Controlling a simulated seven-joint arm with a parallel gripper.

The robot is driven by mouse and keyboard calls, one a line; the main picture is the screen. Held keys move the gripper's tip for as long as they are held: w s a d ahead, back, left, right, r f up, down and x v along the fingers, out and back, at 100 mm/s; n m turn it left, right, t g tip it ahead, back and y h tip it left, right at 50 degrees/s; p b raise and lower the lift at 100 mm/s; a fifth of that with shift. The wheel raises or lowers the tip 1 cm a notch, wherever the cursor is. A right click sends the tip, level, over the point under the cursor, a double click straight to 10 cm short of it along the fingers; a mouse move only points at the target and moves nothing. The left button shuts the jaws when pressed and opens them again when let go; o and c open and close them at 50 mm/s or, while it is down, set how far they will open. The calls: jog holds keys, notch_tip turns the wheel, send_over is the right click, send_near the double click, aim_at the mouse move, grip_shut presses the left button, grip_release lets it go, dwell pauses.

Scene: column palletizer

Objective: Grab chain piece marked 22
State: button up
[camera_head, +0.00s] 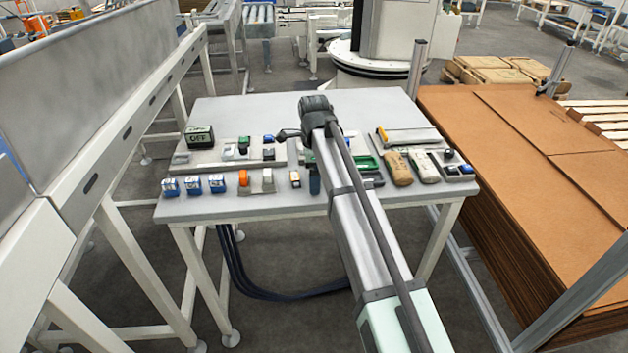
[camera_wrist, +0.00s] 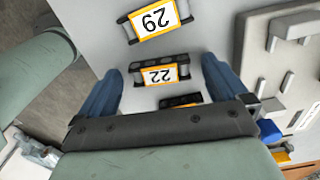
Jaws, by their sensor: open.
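The chain piece marked 22 (camera_wrist: 160,74) is a short dark link strip with grey rollers and an orange-edged white label. In the wrist view it lies on the light grey table between the two blue fingers of my gripper (camera_wrist: 160,66). The fingers are open, one on each side, with gaps to the piece. I cannot tell how high the fingers are above the table. In the head view my arm covers much of the area around the gripper, and I cannot make out label 22 there.
A similar piece marked 29 (camera_wrist: 154,20) lies just beyond, and another orange-labelled piece (camera_wrist: 180,100) is partly hidden by my gripper. On the table (camera_head: 230,112), blue-and-white blocks (camera_head: 192,184), an OFF box (camera_head: 199,137) and pouches (camera_head: 397,168) surround the arm. The table's back is clear.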

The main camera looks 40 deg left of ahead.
jog(key=shift+c, duration=0.2)
jog(key=c, duration=1.1)
